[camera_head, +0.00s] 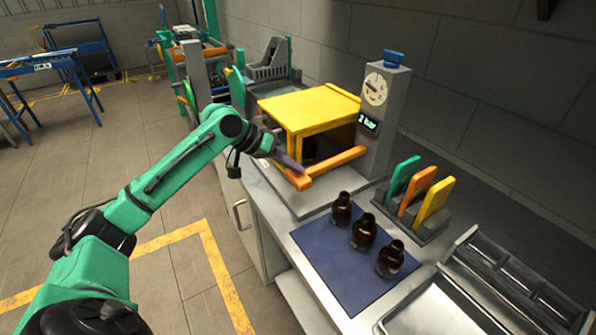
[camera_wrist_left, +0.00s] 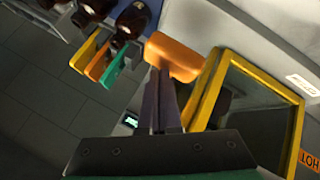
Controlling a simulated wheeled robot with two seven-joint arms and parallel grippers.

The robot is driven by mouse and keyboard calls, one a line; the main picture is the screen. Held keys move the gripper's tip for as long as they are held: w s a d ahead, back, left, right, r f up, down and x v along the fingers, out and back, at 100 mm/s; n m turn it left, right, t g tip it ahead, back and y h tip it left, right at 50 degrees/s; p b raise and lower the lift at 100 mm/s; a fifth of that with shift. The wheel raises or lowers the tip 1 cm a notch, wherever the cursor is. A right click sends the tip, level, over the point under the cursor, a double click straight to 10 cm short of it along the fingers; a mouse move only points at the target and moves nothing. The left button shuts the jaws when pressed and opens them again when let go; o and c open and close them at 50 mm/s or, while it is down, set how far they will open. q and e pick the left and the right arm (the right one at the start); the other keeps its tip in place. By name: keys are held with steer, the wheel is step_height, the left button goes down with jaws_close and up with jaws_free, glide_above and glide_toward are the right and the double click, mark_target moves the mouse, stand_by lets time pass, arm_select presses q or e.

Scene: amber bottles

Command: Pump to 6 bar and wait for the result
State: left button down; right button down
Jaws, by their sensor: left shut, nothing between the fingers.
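A grey column (camera_head: 388,120) carries a round dial (camera_head: 375,88), a blue knob (camera_head: 393,58) and a small display (camera_head: 368,123) that reads 2 bar. An orange lever (camera_head: 338,161) with a thick end sticks out low from the column, in front of a yellow box (camera_head: 310,107). My left gripper (camera_head: 297,168) is shut and empty, its fingertips at the lever's thick end. In the left wrist view the shut fingertips (camera_wrist_left: 164,72) reach the orange lever end (camera_wrist_left: 173,57); whether they touch is unclear. My right gripper is not in view.
Several amber bottles, one of them here (camera_head: 364,231), stand on a blue mat (camera_head: 335,270). Green, orange and yellow plates (camera_head: 417,191) stand in a rack to the right. A metal tray (camera_head: 440,310) is at the front right. A yellow-framed window (camera_wrist_left: 203,90) is close beside the fingers.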

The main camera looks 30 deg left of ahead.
mark_target(290, 177)
arm_select(q)
steer(key=shift+f+b, duration=0.75)
steer(key=shift+f, duration=1.25)
stand_by(1.2)
stand_by(0.5)
steer(key=shift+r+p, duration=3.2)
steer(key=shift+p, duration=0.6)
step_height(290, 177, up, 5)
steer(key=p, duration=0.5)
